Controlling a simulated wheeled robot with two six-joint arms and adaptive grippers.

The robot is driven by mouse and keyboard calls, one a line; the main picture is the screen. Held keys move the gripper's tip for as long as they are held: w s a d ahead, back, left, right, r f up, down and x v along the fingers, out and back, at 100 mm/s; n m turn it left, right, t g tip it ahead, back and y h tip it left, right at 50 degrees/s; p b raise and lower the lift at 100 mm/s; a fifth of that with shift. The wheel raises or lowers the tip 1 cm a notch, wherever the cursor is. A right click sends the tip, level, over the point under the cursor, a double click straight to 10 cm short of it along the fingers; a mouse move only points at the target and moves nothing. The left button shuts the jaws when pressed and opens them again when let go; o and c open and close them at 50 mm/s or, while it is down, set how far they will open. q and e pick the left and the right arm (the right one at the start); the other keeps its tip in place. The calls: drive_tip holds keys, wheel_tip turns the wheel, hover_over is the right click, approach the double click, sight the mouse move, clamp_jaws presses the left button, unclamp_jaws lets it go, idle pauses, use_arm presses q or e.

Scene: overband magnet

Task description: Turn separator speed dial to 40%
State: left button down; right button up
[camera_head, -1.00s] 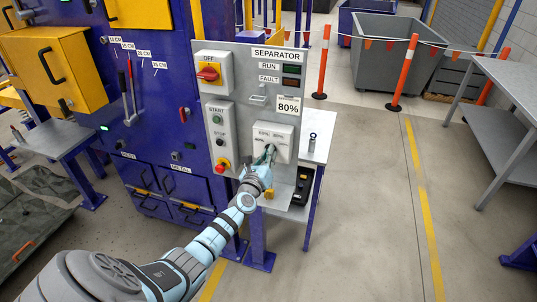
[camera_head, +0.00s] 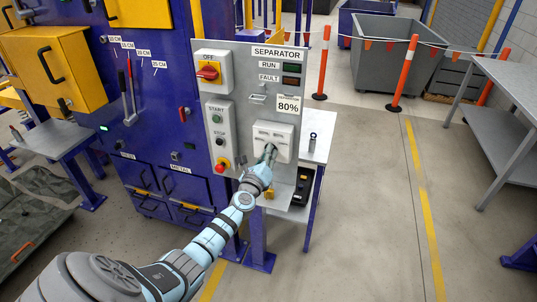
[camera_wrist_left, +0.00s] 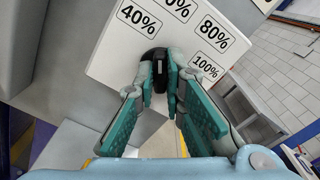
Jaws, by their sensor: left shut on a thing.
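The separator speed dial is a small black knob (camera_wrist_left: 155,56) on a white box (camera_head: 262,140) at the lower right of the separator panel. Labels 40%, 80% and 100% are readable around it in the left wrist view, with another partly cut off at the top. My left gripper (camera_head: 269,153) reaches the box from below. In the left wrist view its teal-padded fingers (camera_wrist_left: 160,88) are closed around the knob. My right gripper is out of view.
A red and yellow OFF switch (camera_head: 208,73) and a START/STOP box with a red emergency button (camera_head: 222,164) are left of the dial box. A grey side table (camera_head: 317,146) stands behind the panel.

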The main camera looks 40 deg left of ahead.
use_arm(q)
drive_tip(key=shift+n+b, duration=0.3)
drive_tip(key=shift+n, duration=1)
drive_tip(key=shift+f+n+b, duration=0.1)
drive_tip(key=shift+n+b, duration=0.2)
drive_tip(key=shift+n, duration=0.4)
drive_tip(key=c, duration=1.6)
unclamp_jaws()
